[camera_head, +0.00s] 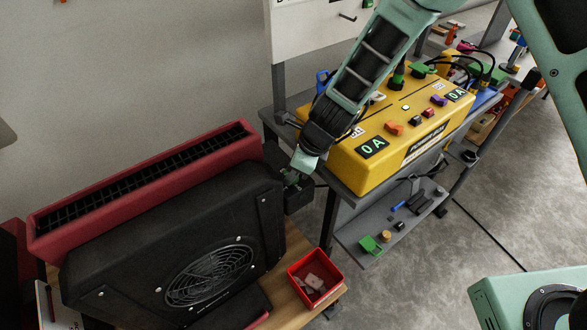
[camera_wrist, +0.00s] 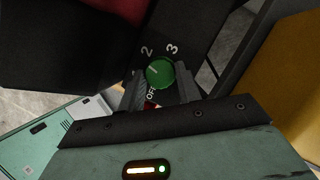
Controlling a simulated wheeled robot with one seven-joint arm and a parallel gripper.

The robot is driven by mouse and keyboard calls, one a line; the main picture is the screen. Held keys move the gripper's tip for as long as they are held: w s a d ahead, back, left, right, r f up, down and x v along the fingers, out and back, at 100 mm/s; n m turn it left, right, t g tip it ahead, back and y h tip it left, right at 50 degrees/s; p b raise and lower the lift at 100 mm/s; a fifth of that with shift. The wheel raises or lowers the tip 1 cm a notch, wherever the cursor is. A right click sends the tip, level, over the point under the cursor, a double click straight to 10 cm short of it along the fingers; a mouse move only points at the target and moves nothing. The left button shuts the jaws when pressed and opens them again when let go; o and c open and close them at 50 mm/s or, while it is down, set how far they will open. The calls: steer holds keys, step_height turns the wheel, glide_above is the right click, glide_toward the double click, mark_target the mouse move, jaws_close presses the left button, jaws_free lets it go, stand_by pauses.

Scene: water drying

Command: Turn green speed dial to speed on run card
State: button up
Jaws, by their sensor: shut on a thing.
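The green speed dial (camera_wrist: 160,72) sits on a dark panel in the wrist view. The white marks "2" and "3" are above it and "OFF" is below it. A short pale line on its face leans toward the upper left, roughly toward the "2"; its exact setting is hard to tell. My gripper (camera_wrist: 160,88) is shut on the dial, one finger at each side. In the head view my gripper (camera_head: 295,176) is at the right end of the black blower (camera_head: 120,255), and the dial is mostly hidden there. I cannot make out a run card.
A yellow power box (camera_head: 350,175) with two "0 A" displays stands on a grey cart (camera_head: 334,197) close to the right of my gripper. A red bin (camera_head: 335,270) is below, on the wooden table (camera_head: 292,238). Cart shelves hold small parts.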

steer(key=o, duration=1)
steer(key=shift+c, duration=0.2)
steer(key=p+v, duration=0.2)
steer(key=v, duration=1.5)
steer(key=shift+r+p, duration=0.2)
steer(key=shift+p, duration=0.15)
